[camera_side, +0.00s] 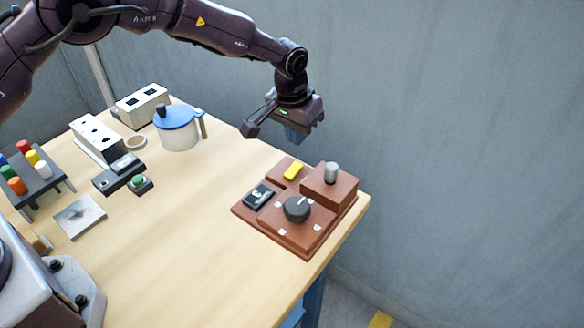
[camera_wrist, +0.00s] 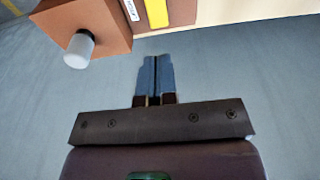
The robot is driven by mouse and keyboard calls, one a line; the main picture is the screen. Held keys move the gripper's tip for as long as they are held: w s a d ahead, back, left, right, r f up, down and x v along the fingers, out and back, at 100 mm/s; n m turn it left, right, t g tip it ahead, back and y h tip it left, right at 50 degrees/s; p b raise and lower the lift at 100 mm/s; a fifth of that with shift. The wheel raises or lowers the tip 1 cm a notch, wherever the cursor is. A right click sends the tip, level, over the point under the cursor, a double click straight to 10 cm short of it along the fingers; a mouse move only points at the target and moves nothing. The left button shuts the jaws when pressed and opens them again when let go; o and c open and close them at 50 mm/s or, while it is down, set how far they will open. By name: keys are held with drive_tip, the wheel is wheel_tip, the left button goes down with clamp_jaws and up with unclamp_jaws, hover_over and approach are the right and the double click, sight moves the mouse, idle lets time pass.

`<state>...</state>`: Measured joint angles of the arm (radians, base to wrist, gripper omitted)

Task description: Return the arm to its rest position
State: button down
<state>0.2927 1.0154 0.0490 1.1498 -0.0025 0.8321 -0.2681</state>
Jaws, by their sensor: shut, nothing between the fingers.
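My gripper (camera_side: 297,136) hangs in the air past the table's far right edge, behind the brown control box (camera_side: 311,236). In the wrist view my gripper's two blue-grey fingers (camera_wrist: 156,76) lie side by side, shut with nothing between them. In the wrist view the grey cylinder (camera_wrist: 79,50) and the yellow block (camera_wrist: 182,11) show near the top edge, apart from the fingers.
A white pot with a blue lid (camera_side: 179,126), white blocks with holes (camera_side: 98,139), a rack of coloured pegs (camera_side: 36,178) and a grey plate (camera_side: 80,217) stand at the left of the wooden table (camera_side: 190,240). The table's front middle is clear. A grey wall (camera_side: 460,120) stands behind.

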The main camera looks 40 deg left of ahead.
idle(0.5)
drive_tip(key=s, duration=0.1)
drive_tip(key=s+f, duration=0.1)
drive_tip(key=g, duration=0.1)
drive_tip(key=shift+s+a+f+m, duration=0.3)
drive_tip(key=shift+s+a, duration=0.1)
drive_tip(key=s+a+r+t, duration=0.1)
drive_tip(key=s+a+r, duration=0.3)
drive_tip(key=s+r, duration=0.4)
drive_tip(key=s+a+r+t, duration=0.2)
drive_tip(key=s+a+r, duration=0.2)
drive_tip(key=s+r, duration=0.5)
drive_tip(key=s+a+r+t, duration=0.1)
drive_tip(key=s+a+r, duration=0.4)
drive_tip(key=s, duration=0.9)
wheel_tip(320, 180, up, 4)
drive_tip(key=shift+s+f+t, duration=0.2)
drive_tip(key=shift+s+t, duration=0.1)
drive_tip(key=shift+t, duration=0.1)
